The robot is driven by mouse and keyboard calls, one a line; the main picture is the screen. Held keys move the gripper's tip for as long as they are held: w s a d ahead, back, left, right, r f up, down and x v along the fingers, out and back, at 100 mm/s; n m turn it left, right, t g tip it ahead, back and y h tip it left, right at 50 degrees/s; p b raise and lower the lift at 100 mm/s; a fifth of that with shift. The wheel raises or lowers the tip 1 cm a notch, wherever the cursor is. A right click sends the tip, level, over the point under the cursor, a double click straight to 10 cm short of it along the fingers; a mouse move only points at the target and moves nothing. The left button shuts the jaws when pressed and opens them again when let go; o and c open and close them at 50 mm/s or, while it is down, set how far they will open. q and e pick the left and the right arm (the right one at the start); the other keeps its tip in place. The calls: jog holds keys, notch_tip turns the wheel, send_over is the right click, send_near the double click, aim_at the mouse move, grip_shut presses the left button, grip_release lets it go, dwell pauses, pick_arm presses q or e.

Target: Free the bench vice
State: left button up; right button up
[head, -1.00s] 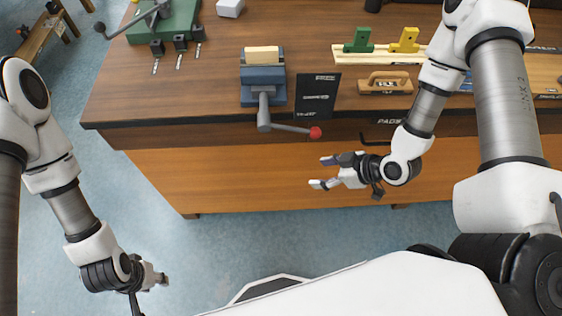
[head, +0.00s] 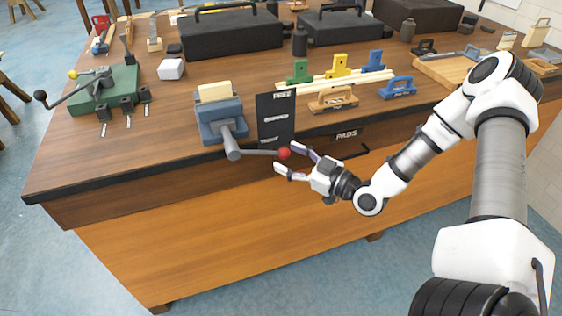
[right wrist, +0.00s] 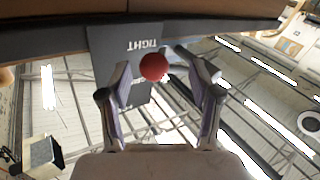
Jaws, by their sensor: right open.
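The blue bench vice (head: 222,120) sits at the front edge of the wooden bench, with a pale wooden block (head: 214,92) in its jaws. Its grey handle (head: 258,152) points right and ends in a red ball (head: 284,154). My right gripper (head: 284,162) is open, with its fingertips at the red ball. In the right wrist view the red ball (right wrist: 153,67) shows between and just beyond the open fingers (right wrist: 158,85); I cannot tell whether they touch it. A dark sign panel (head: 276,118) marked FREE stands beside the vice. My left gripper is out of view.
A green fixture (head: 108,90) with a lever and a white block (head: 171,69) stand left of the vice. Black cases (head: 232,34) stand behind. Floor in front is clear.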

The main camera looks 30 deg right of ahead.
jog(key=shift+w+a+f, duration=0.1)
jog(key=shift+w+f, duration=0.05)
jog(key=shift+w, duration=0.45)
jog(key=shift+w+f, duration=0.15)
jog(key=shift+w, duration=0.4)
jog(key=shift+w+a+r, duration=0.2)
jog(key=shift+a, duration=0.05)
jog(key=shift+d, duration=0.1)
grip_shut()
jog(key=shift+w+r, duration=0.1)
